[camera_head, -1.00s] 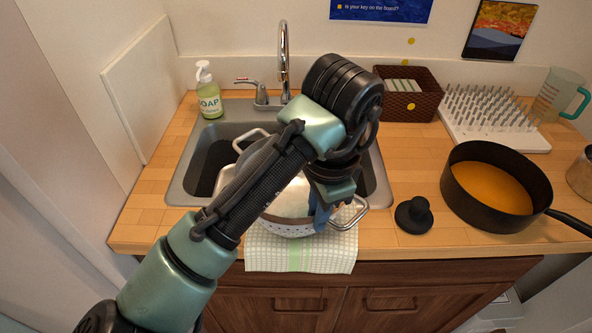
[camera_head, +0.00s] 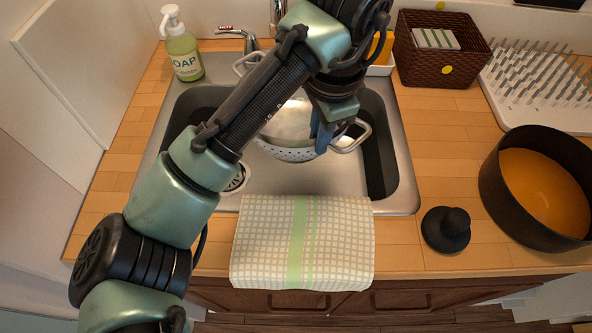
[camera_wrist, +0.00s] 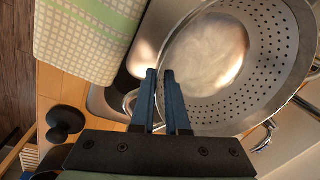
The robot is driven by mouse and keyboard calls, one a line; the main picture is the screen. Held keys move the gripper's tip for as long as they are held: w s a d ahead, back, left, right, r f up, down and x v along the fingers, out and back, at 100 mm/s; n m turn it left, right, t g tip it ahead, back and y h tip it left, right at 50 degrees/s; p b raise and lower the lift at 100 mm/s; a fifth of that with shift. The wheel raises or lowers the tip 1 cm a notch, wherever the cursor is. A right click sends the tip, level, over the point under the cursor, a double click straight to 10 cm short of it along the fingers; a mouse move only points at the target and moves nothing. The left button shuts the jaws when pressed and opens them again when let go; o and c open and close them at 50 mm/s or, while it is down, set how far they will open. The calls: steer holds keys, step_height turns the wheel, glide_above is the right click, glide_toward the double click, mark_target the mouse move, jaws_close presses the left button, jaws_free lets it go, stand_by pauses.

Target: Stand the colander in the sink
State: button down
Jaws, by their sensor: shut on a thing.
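The colander (camera_head: 288,153) is a pale metal bowl with rows of holes and two loop handles. It is over the sink (camera_head: 402,175), inside the basin's outline in the head view. I cannot tell whether its base touches the sink floor. My gripper (camera_head: 321,138) is shut on the colander's near right rim, close to one handle. In the wrist view the blue fingers (camera_wrist: 163,80) meet at the rim, and the colander's empty inside (camera_wrist: 268,72) faces the camera. My arm hides part of the colander and the sink's left side.
A checked towel (camera_head: 340,240) hangs over the front counter edge. The faucet (camera_head: 277,14) and soap bottle (camera_head: 183,52) stand behind the sink.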

steer(key=shift+s+f+b, duration=0.2)
steer(key=shift+f+b, duration=0.2)
steer(key=shift+f, duration=0.4)
step_height(320, 180, down, 12)
steer(key=b, duration=0.2)
steer(key=shift+w, duration=0.2)
steer(key=c, duration=0.9)
jaws_free()
